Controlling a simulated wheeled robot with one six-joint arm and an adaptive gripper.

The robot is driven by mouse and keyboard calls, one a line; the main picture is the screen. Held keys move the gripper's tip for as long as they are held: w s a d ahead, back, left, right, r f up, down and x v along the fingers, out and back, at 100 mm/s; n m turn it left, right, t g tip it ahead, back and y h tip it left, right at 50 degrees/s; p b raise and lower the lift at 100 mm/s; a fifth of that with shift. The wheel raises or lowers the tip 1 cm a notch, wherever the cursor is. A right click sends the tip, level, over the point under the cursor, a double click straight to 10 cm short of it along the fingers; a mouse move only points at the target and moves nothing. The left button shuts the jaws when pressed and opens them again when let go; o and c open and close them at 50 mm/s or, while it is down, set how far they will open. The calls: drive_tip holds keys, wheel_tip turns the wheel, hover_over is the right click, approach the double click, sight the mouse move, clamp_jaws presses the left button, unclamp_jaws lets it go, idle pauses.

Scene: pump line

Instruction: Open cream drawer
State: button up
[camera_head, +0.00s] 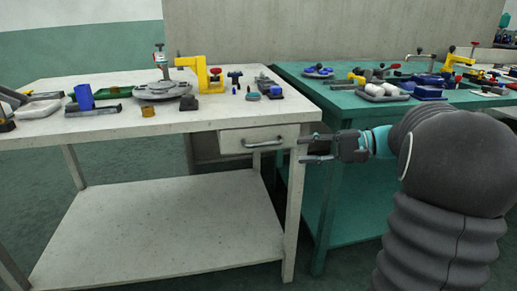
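The cream drawer (252,140) sits under the right end of the cream table (128,124). Its front looks flush and shut, and a grey bar handle (262,143) runs across it. My gripper (303,149) is to the right of the drawer, level with the handle and near the table's right front leg. Its two fingers are spread apart and point left, with nothing visible between them. The fingertips are apart from the handle in the picture; the exact depth gap is hard to tell.
Tools and parts, including a blue cylinder (84,96), a round grey plate (162,91) and a yellow clamp (200,73), lie on the cream table. A green table (303,79) with many parts stands at the right. The cream lower shelf (165,232) is bare.

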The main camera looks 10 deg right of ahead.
sight(269, 144)
drive_tip(key=shift+t+y, duration=0.5)
drive_tip(key=shift+y, duration=0.1)
drive_tip(key=x, duration=0.3)
drive_tip(key=w+x, duration=0.1)
drive_tip(key=x, duration=0.3)
drive_tip(key=w+d+x, duration=0.1)
drive_tip(key=x, duration=0.3)
drive_tip(key=shift+w+a+b, duration=0.2)
drive_tip(key=shift+b, duration=0.2)
clamp_jaws()
